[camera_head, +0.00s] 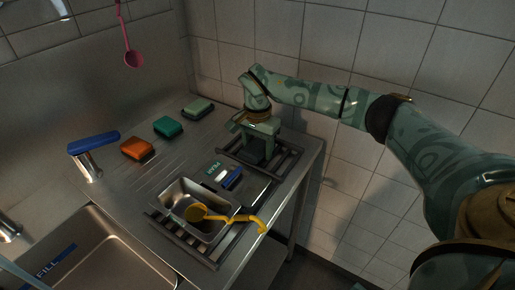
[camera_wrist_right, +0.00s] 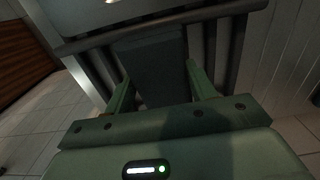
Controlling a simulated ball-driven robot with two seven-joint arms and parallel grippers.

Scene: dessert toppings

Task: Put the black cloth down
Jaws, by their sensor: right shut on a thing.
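My right gripper (camera_head: 260,150) reaches down over the dark slatted rack (camera_head: 287,163) at the right end of the steel counter. In the right wrist view, my right gripper (camera_wrist_right: 158,90) has its two green fingers on either side of a dark grey, flat-sided block-like piece (camera_wrist_right: 150,62), which looks to be the black cloth. The fingers are shut on it. Dark rack bars (camera_wrist_right: 238,45) show close beyond it. I cannot tell whether the cloth touches the rack. In the head view the gripper mostly hides the cloth. My left gripper is not in view.
A steel pan (camera_head: 178,196) with a yellow ladle (camera_head: 235,217) sits nearer on the counter. Orange (camera_head: 137,148), teal (camera_head: 168,127) and green (camera_head: 198,107) sponges lie behind. A blue-levered tap (camera_head: 93,143) stands left, beside the sink (camera_head: 110,250). A tiled wall is close on the right.

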